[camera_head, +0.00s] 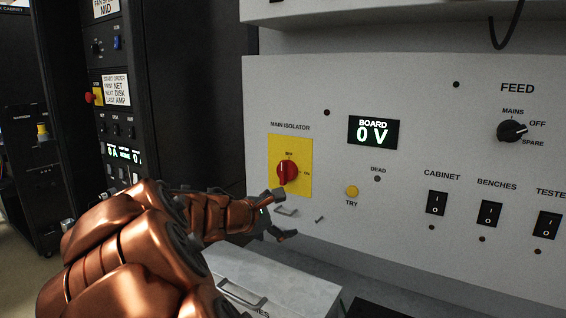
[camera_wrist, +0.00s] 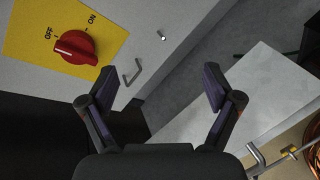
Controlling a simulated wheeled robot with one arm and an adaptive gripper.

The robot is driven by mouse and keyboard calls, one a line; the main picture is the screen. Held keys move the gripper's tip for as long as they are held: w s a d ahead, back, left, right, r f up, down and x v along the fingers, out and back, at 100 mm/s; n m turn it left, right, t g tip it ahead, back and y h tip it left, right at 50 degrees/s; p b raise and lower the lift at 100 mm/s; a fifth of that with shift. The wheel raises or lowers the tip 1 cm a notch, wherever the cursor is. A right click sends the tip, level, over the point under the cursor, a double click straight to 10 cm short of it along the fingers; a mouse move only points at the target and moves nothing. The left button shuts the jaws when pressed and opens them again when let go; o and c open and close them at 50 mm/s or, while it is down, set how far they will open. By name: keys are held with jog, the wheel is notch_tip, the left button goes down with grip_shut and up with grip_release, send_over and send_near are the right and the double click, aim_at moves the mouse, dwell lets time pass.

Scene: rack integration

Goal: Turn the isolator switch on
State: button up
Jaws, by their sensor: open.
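The main isolator switch is a red rotary knob (camera_head: 287,173) on a yellow plate (camera_head: 304,150) on the grey panel. Its grip stands nearly upright in the head view, toward the OFF mark at the top; ON is to the right. In the wrist view the knob (camera_wrist: 74,47) is at the upper left, outside the jaws. My gripper (camera_head: 285,213) is just below the yellow plate, apart from the knob. In the wrist view my gripper's fingers (camera_wrist: 157,88) are spread wide with nothing between them.
The board display (camera_head: 373,132) reads 0 V. A yellow TRY button (camera_head: 352,191), rocker switches and a black FEED selector (camera_head: 511,131) are to the right. A small metal handle (camera_wrist: 132,72) is below the plate, near the left finger. A grey box top (camera_head: 270,275) lies below my gripper.

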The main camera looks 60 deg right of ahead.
aim_at(282, 167)
jog(key=w+d+r+n+t+h, duration=0.1)
jog(key=w+d+r+n, duration=0.1)
jog(key=w+d+n, duration=0.1)
jog(key=w+d+r+n+t+h+p, duration=0.1)
jog(key=w+d+n+h, duration=0.1)
jog(key=w+d+n, duration=0.2)
jog(key=w+d+r+n+h, duration=0.1)
jog(key=w+d+r+n, duration=0.1)
jog(key=w+d+n, duration=0.1)
jog(key=shift+w+d+r+n+t, duration=0.3)
jog(key=shift+w+n+t, duration=0.1)
jog(key=shift+w, duration=0.15)
jog(key=shift+w+d+p, duration=0.1)
jog(key=shift+d+p, duration=1.15)
jog(key=shift+d, duration=2.45)
jog(key=c, duration=1.1)
jog(key=shift+c, duration=0.2)
jog(key=shift+f, duration=0.1)
